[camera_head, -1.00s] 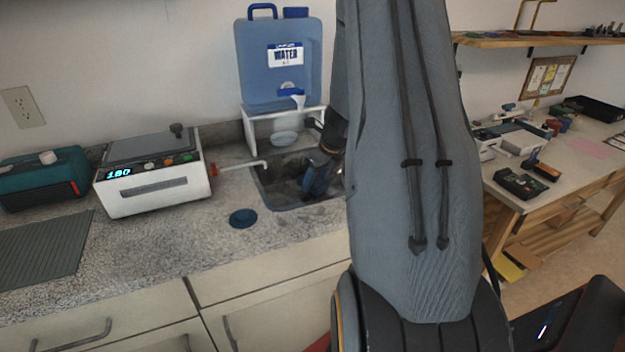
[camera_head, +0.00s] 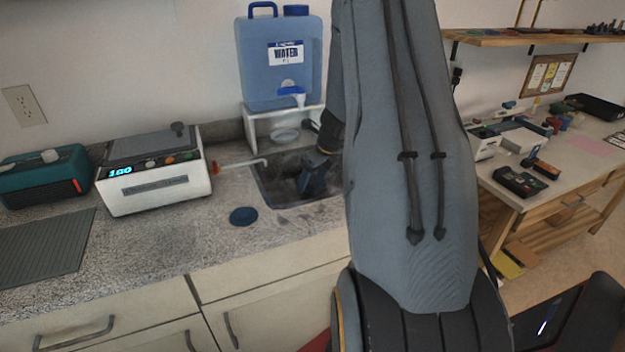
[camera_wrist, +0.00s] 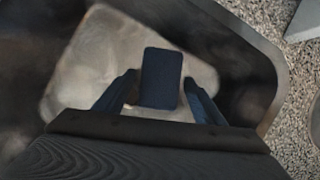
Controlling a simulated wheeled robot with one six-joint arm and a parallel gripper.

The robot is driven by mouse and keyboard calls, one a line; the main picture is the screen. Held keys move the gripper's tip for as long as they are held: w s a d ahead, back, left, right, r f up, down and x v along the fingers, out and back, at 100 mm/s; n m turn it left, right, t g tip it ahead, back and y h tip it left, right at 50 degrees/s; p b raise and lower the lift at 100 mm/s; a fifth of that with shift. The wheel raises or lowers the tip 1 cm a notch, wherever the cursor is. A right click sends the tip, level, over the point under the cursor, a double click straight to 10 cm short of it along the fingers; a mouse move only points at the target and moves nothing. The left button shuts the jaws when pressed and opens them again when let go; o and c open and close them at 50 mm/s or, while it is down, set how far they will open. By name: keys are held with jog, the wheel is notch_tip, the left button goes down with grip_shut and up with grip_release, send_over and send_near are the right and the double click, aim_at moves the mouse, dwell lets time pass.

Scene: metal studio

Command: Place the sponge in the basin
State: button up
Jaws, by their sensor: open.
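The basin (camera_head: 268,190) is a dark sink sunk into the speckled counter; its rim and pale floor also show in the wrist view (camera_wrist: 75,75). A dark blue block, which looks like the sponge (camera_wrist: 161,78), lies over the basin floor between and just beyond my fingertips. My gripper (camera_wrist: 158,95) is open, with one finger on each side of the sponge and gaps visible. In the head view my gripper (camera_head: 312,180) reaches down into the basin, and my arm hides the basin's right side. I cannot tell whether the sponge rests fully on the floor.
A blue water jug (camera_head: 280,75) on a white stand (camera_head: 255,125) is behind the basin. A white device (camera_head: 155,185) with a spout-like tube is at its left. A round dark blue disc (camera_head: 243,216) lies on the counter in front. The front counter is mostly clear.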

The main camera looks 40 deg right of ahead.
jog(key=a+p+v, duration=0.1)
jog(key=p+v, duration=0.9)
jog(key=v, duration=0.2)
jog(key=s+a+r+n+g, duration=0.1)
jog(key=s+a+r+n, duration=0.15)
jog(key=a+n, duration=0.4)
jog(key=s+a+r+n, duration=0.1)
jog(key=a+r+n, duration=0.2)
jog(key=a+n, duration=0.35)
jog(key=s+a+r+n+g, duration=0.1)
jog(key=s+a+r+n, duration=0.15)
jog(key=a+n, duration=0.35)
jog(key=s+a+r+n, duration=0.4)
jog(key=s+a+n, duration=0.7)
jog(key=n, duration=0.4)
jog(key=shift+a+r+h+p, duration=0.2)
jog(key=shift+r+h+p, duration=0.05)
jog(key=shift+h+p, duration=0.05)
notch_tip(320, 180, down, 8)
jog(key=g+b, duration=0.1)
jog(key=b, duration=0.5)
jog(key=shift+r+b, duration=0.2)
jog(key=shift+b, duration=0.1)
